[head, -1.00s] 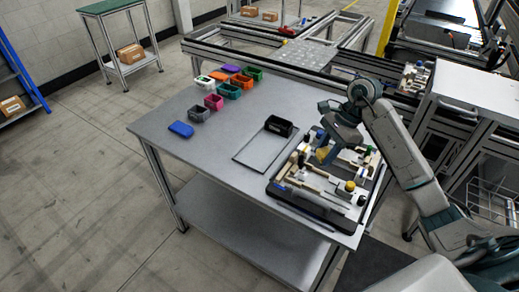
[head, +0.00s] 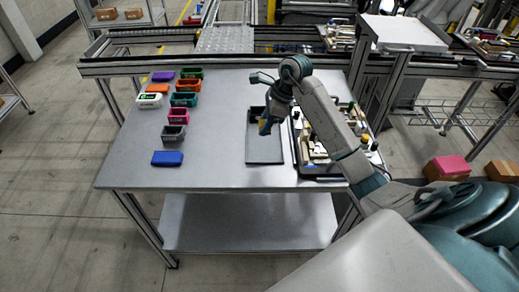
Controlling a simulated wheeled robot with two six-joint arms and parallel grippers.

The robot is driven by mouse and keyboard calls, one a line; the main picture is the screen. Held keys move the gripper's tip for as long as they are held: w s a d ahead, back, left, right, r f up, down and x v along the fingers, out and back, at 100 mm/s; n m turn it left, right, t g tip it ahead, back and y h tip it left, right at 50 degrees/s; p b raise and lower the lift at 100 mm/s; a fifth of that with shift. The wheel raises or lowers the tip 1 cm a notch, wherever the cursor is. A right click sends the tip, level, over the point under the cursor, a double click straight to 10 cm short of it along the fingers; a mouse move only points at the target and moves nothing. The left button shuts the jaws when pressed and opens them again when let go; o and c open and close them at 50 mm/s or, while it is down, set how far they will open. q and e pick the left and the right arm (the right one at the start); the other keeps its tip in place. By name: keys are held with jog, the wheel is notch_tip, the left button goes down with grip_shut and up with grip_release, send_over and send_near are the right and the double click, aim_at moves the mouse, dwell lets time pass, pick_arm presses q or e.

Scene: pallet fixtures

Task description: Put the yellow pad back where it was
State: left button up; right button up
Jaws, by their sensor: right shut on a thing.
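My right gripper (head: 265,126) hangs over the upper part of the flat grey tray with a dark rim (head: 264,156). The pallet with fixtures (head: 305,170) lies just right of the tray, partly hidden by my right arm. It bears light blocks, dark parts and a yellow knob (head: 364,138). My left gripper is not in view.
Several coloured bins stand at the table's left, with a blue box (head: 167,158) nearest. The table (head: 219,130) is clear between them and the tray. A metal frame runs behind.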

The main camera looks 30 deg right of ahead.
aim_at(261, 152)
notch_tip(261, 152, down, 3)
jog(key=shift+f+p, duration=0.1)
jog(key=shift+p, duration=0.55)
jog(key=f, duration=0.3)
jog(key=shift+s+d+p, duration=0.1)
jog(key=shift+d+p, duration=0.2)
jog(key=shift+p, duration=0.05)
jog(key=x, duration=0.1)
jog(key=p+x, duration=0.1)
jog(key=x, duration=0.1)
jog(key=shift+s+d, duration=0.2)
jog(key=shift+s, duration=0.05)
jog(key=shift+d+f, duration=0.1)
jog(key=shift+f, duration=0.5)
jog(key=o, duration=0.7)
jog(key=shift+r, duration=0.1)
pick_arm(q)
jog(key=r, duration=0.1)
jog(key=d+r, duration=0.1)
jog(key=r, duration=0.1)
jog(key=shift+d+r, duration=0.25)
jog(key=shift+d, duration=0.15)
pick_arm(e)
jog(key=shift+o, duration=0.9)
jog(key=shift+r, duration=0.1)
